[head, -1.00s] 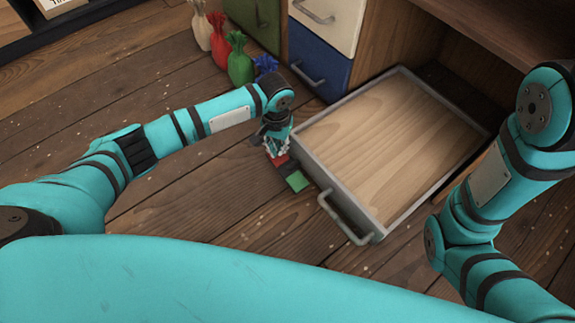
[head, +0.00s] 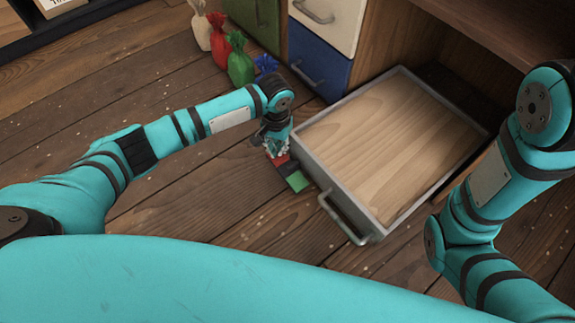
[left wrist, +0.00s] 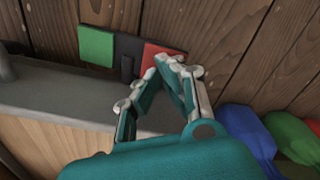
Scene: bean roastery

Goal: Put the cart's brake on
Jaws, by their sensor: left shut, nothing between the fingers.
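The cart (head: 318,168) is a low grey-rimmed tray with a wooden deck and a grey handle (head: 345,217) at its near end. Its brake pedal (head: 288,169) sits at the cart's left side, with a red end, a dark middle and a green end. In the left wrist view the green pad (left wrist: 96,46) is left and the red pad (left wrist: 163,52) right. My left gripper (head: 277,147) is shut and empty, its fingertips at the red end; they also show in the left wrist view (left wrist: 176,64). I cannot tell whether they touch it. My right gripper is out of view.
A cabinet with a blue drawer (head: 318,68) and a white drawer (head: 325,18) stands behind the cart. Several coloured sacks, including a green one (head: 241,66), stand on the floor to its left. The plank floor (head: 215,205) left of the cart is clear.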

